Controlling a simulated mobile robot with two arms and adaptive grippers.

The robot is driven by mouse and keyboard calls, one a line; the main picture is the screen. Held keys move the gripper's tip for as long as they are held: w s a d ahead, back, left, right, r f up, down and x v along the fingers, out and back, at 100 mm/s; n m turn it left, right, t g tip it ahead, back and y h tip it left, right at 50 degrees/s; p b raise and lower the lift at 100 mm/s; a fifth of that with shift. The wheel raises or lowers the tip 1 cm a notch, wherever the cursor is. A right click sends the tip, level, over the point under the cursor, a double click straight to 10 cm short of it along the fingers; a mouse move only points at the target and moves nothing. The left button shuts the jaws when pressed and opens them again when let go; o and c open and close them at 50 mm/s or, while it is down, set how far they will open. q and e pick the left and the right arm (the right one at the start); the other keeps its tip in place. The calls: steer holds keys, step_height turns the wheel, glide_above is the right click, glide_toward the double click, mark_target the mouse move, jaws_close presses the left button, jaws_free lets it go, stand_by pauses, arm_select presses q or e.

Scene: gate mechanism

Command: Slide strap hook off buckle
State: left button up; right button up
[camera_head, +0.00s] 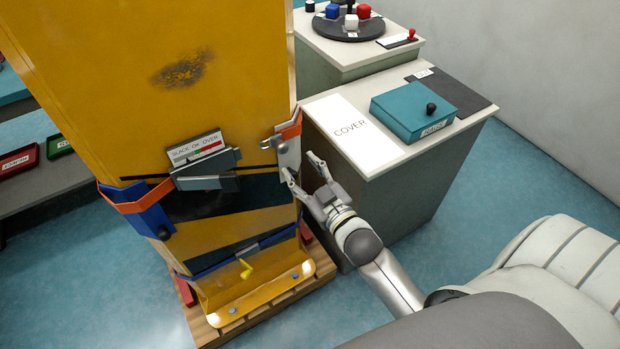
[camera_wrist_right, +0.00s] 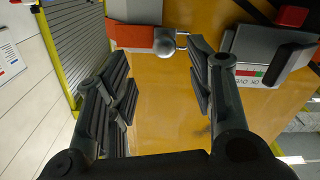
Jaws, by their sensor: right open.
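The buckle (camera_head: 205,172) is a dark grey block on the yellow panel's front, under a gauge plate reading SLACK OK OVER (camera_head: 196,148). It also shows at the upper right of the right wrist view (camera_wrist_right: 262,48). A short orange strap (camera_head: 291,127) lies at the panel's right edge, with a small metal hook (camera_head: 266,143) at its end. In the wrist view the hook's silver rounded part (camera_wrist_right: 165,43) lies beyond and between the fingertips. My right gripper (camera_head: 298,165) is open and empty beside the panel's right edge. My left gripper is out of view.
The yellow panel (camera_head: 170,40) stands on a wooden pallet (camera_head: 290,290). Another orange strap (camera_head: 122,206) and a blue corner piece (camera_head: 152,215) are on its left. A cabinet with a COVER sheet (camera_head: 350,128) and teal box (camera_head: 410,108) stands close right.

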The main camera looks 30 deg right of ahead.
steer(key=shift+s, duration=1.4)
steer(key=s+a+f+g, duration=0.1)
steer(key=s+f+g, duration=0.3)
steer(key=f, duration=0.8)
steer(key=s+f+m+g, duration=0.15)
steer(key=s+f, duration=0.35)
steer(key=f, duration=0.8)
steer(key=s+a+f+n+g, duration=0.1)
steer(key=s+f+g, duration=0.35)
steer(key=f, duration=0.75)
steer(key=s+f+g, duration=0.3)
steer(key=s+f, duration=0.4)
steer(key=s, duration=0.6)
steer(key=s+f+g, duration=0.4)
steer(key=s+f, duration=0.3)
steer(key=s, duration=0.6)
steer(key=shift+s+d+f+h, duration=0.25)
steer(key=shift+s+f+h, duration=0.05)
steer(key=shift+f, duration=0.05)
steer(key=shift+m, duration=0.25)
